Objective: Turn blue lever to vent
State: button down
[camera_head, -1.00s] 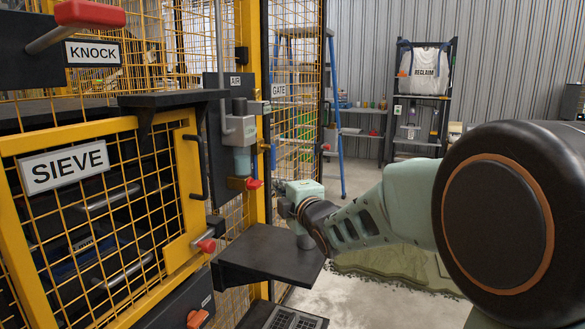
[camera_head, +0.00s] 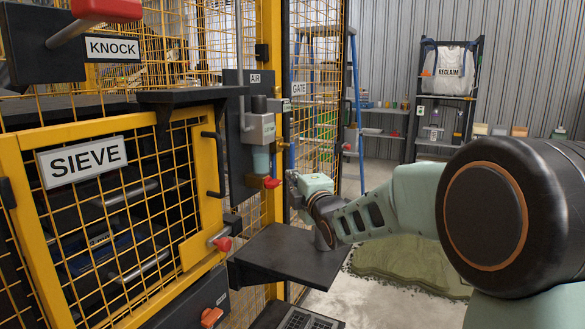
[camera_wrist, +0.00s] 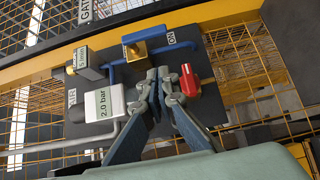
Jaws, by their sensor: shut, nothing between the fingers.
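The blue lever (camera_wrist: 143,33) sits on a brass valve body (camera_wrist: 135,51) at the top of the dark AIR panel (camera_wrist: 80,131) in the wrist view. No vent label is readable. In the head view my gripper (camera_head: 293,177) is beside the AIR panel (camera_head: 233,150), right of a red-tipped handle (camera_head: 271,182); the blue lever is too small to make out surely there.
A red knob (camera_wrist: 190,80) is right of the fingers, and a 2.0 bar gauge (camera_wrist: 103,104) is left. A dark shelf (camera_head: 285,257) lies below my gripper. The yellow SIEVE cage (camera_head: 110,225) is at left. Open floor and turf (camera_head: 410,262) lie beyond my arm.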

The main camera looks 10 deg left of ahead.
jog(key=w+a, duration=0.1)
jog(key=w, duration=0.8)
jog(key=shift+w, duration=0.1)
jog(key=shift+f, duration=0.1)
jog(key=shift+w+f+n+b, duration=0.15)
jog(key=shift+n+b, duration=0.15)
jog(key=shift+b, duration=0.35)
